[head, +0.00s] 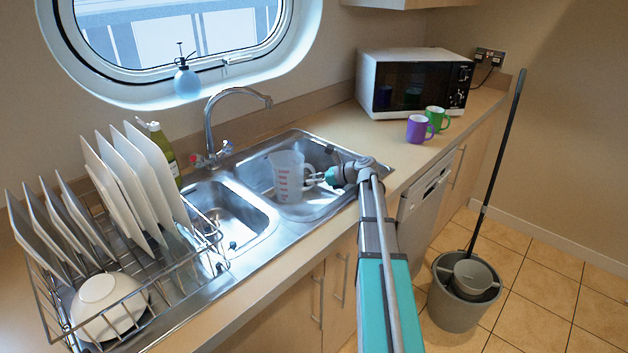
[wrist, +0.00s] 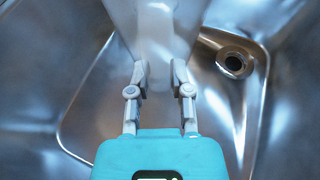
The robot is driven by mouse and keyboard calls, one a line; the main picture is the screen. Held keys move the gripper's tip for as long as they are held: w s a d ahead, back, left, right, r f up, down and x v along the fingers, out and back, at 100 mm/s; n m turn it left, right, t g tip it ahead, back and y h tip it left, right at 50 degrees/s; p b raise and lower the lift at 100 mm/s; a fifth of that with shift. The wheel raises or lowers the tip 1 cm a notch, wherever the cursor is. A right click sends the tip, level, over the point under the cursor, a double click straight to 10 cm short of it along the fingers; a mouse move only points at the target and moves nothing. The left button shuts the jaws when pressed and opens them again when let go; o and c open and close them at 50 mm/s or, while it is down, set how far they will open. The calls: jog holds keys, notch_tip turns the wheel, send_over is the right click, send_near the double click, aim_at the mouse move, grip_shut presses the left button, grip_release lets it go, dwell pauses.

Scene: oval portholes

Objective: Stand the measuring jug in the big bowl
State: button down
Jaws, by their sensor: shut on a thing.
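The measuring jug (head: 286,175) is clear and pale with red markings, upright in the head view. My gripper (head: 316,178) is shut on its right side. In the wrist view my gripper (wrist: 160,78) has a finger on either side of the jug (wrist: 155,30). The big bowl of the sink (head: 325,152) is the larger steel basin on the right, and the jug is over or inside it. I cannot tell whether the jug's base touches the basin floor. A drain (wrist: 233,62) shows right of the jug in the wrist view.
The smaller sink basin (head: 225,212) is to the left. A tap (head: 209,120) rises behind the sink. A dish rack (head: 205,262) with several plates and a white bowl (head: 108,305) stands further left. Purple (head: 419,129) and green (head: 437,119) mugs stand by the microwave (head: 413,84).

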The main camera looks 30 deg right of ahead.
jog(key=shift+f, duration=0.15)
jog(key=c, duration=0.5)
grip_release()
jog(key=shift+s+a, duration=0.1)
jog(key=shift+c, duration=0.2)
jog(key=shift+s+d+r+p, duration=0.1)
jog(key=shift+d+r+p, duration=0.1)
jog(key=shift+r+p, duration=0.6)
jog(key=p+v, duration=0.4)
jog(key=v, duration=0.7)
jog(key=shift+d, duration=0.2)
jog(key=shift+s, duration=0.15)
